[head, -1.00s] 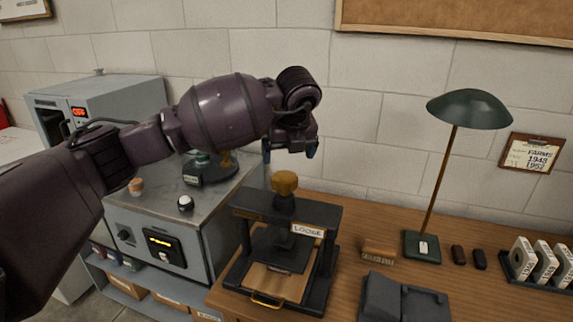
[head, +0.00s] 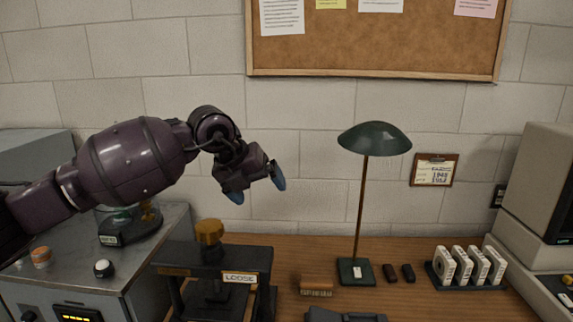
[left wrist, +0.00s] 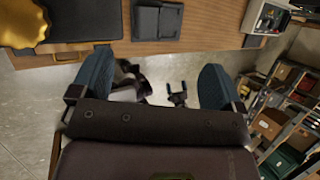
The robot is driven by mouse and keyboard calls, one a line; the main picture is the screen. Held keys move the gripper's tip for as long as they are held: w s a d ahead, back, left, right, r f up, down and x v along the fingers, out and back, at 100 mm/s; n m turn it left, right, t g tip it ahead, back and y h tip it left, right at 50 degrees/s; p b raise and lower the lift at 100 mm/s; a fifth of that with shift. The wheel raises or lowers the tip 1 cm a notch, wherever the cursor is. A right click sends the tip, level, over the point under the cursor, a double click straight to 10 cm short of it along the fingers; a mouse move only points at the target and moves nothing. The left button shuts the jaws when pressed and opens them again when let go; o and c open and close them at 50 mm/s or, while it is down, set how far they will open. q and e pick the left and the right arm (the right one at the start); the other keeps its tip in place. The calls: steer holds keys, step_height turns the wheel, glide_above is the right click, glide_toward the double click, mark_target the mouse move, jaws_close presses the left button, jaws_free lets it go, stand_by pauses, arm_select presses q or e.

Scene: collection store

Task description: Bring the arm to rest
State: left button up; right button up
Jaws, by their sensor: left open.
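My left gripper (head: 258,190) is in the middle of the head view, at the end of my purple arm, which comes in from the left. Its two blue fingertips are apart with nothing between them. It hangs in the air above and behind the black press (head: 215,278) with the yellow knob and the "LOOSE" label. In the left wrist view the two blue fingers (left wrist: 158,88) are also spread, with the floor and parts of my own body beyond them. My right gripper cannot be made out for certain.
A green lamp (head: 374,139) stands on the wooden bench (head: 413,300), right of the gripper. A grey cabinet (head: 170,235) is at left. A corkboard (head: 380,45) hangs on the wall behind. White labelled holders (head: 470,265) and a monitor (head: 530,195) are at right.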

arm_select(q)
steer(key=s+d+r+m+g+h, duration=0.1)
steer(key=s+d+r+h, duration=0.25)
steer(key=d+h, duration=0.2)
steer(key=s+d+r+m+g+h, duration=0.1)
steer(key=s+d+r+m+h, duration=0.15)
steer(key=d+r+h, duration=0.35)
steer(key=a+f+n+t+y, duration=0.5)
steer(key=a+f+n+t, duration=0.4)
steer(key=f+n, duration=0.5)
steer(key=a+f+n+t+y, duration=0.65)
steer(key=a+f+n, duration=0.55)
steer(key=n, duration=0.5)
steer(key=s+a+f+n+g+y, duration=0.2)
steer(key=s+a+f+n+g, duration=0.1)
steer(key=s+f, duration=1)
steer(key=s+a+f+n+g+y, duration=0.3)
steer(key=s+a+f+n, duration=0.2)
steer(key=s+f, duration=0.8)
steer(key=s+a, duration=0.1)
steer(key=a, duration=0.1)
steer(key=shift+s+a, duration=0.2)
steer(key=shift+a, duration=0.2)
